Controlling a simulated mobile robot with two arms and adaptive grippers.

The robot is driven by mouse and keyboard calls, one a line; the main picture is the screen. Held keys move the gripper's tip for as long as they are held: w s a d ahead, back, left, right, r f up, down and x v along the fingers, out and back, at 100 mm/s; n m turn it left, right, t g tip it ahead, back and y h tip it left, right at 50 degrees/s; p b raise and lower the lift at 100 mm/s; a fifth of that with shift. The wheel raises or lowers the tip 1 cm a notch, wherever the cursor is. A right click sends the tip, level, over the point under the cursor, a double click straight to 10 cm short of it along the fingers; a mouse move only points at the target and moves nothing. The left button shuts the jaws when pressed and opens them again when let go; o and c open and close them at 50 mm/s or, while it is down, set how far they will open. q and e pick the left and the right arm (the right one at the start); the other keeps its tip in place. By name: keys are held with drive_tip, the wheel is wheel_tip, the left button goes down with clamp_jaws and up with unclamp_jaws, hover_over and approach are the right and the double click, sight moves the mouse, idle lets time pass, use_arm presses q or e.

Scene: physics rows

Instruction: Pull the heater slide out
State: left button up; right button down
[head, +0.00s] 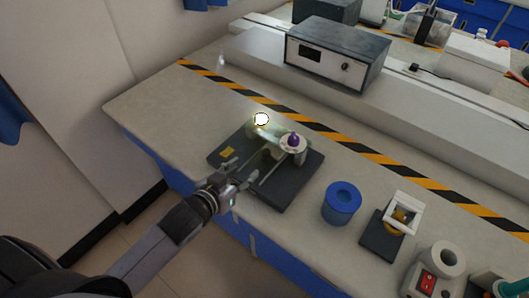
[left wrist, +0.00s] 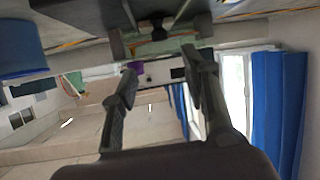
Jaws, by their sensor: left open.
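The heater apparatus stands on a dark base plate (head: 292,192) on the bench. It has a pale tube with a bright glow (head: 261,119), a whitish round end with a purple knob (head: 293,139), and thin rails toward the front edge. I cannot tell clearly which part is the heater slide. My left gripper (head: 238,174) is open at the plate's front edge, by the rail ends, with nothing seen between its fingers. In the left wrist view its fingers (left wrist: 160,82) point toward the apparatus, where a dark knob (left wrist: 158,30) shows ahead. My right gripper is not in view.
A blue cylinder (head: 341,203) stands right of the plate, then a white frame with a yellow part (head: 401,213) and a device with a red switch (head: 428,283). A grey instrument box (head: 336,55) stands behind the striped tape. The bench left of the plate is clear.

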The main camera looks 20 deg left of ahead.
sight(265, 153)
use_arm(q)
drive_tip(key=x, duration=1.3)
drive_tip(key=shift+f+p, duration=0.1)
drive_tip(key=shift+p, duration=0.25)
clamp_jaws()
